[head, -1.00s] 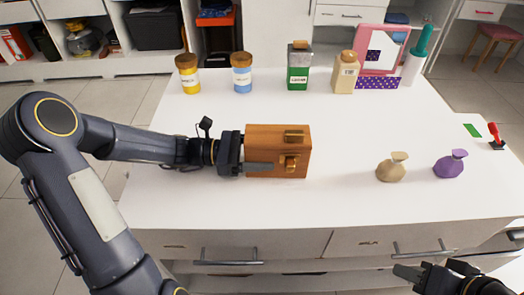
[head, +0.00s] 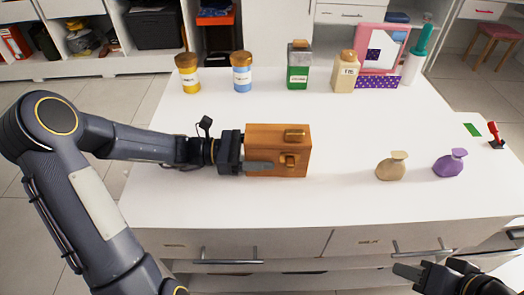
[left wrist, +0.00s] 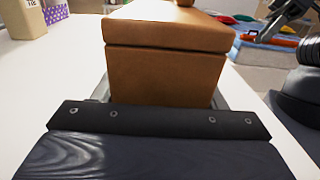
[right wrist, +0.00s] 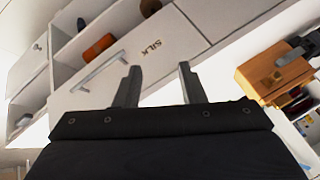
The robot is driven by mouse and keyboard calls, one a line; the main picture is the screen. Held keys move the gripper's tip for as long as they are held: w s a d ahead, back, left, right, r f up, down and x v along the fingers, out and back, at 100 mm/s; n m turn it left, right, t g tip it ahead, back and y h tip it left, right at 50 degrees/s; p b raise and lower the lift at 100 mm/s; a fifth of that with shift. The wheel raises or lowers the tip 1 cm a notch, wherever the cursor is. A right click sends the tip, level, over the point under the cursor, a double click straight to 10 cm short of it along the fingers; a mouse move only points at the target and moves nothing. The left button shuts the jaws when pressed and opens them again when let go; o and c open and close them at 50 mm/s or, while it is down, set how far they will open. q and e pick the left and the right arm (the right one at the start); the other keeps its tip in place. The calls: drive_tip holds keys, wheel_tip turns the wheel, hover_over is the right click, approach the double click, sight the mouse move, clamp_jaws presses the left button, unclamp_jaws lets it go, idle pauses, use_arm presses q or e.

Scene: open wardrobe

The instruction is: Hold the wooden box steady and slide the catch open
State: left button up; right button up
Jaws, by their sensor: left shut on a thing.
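The wooden box (head: 265,145) stands upright on the white table, left of its middle. A brass fitting (head: 295,134) sits near its top, and the brass catch (head: 289,161) is on its front face. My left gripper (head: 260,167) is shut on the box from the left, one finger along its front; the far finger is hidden. The box (left wrist: 165,75) also fills the middle of the left wrist view. My right gripper (head: 408,272) is open and empty beyond the table's front edge, low and right of the box. Its two fingers (right wrist: 157,72) show apart in the right wrist view.
The tabletop between box and pouches is clear.

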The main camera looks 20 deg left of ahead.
idle(0.4)
drive_tip(key=shift+o, duration=0.6)
drive_tip(key=n+t+y, duration=0.2)
drive_tip(key=t+y, duration=0.2)
drive_tip(key=t, duration=0.1)
approach(290, 169)
drive_tip(key=f, duration=0.1)
drive_tip(key=d+f, duration=0.1)
drive_tip(key=f, duration=0.1)
drive_tip(key=shift+w+d, duration=0.3)
drive_tip(key=shift+w, duration=0.1)
drive_tip(key=a, duration=0.1)
drive_tip(key=a+f+t, duration=0.1)
drive_tip(key=s+a+t+h, duration=0.1)
drive_tip(key=a, duration=0.1)
drive_tip(key=shift+f, duration=0.35)
drive_tip(key=s+n+t+h, duration=0.2)
drive_tip(key=s+t, duration=0.2)
drive_tip(key=t, duration=0.1)
drive_tip(key=x, duration=1.1)
drive_tip(key=shift+w+r, duration=0.25)
drive_tip(key=shift+c, duration=0.3)
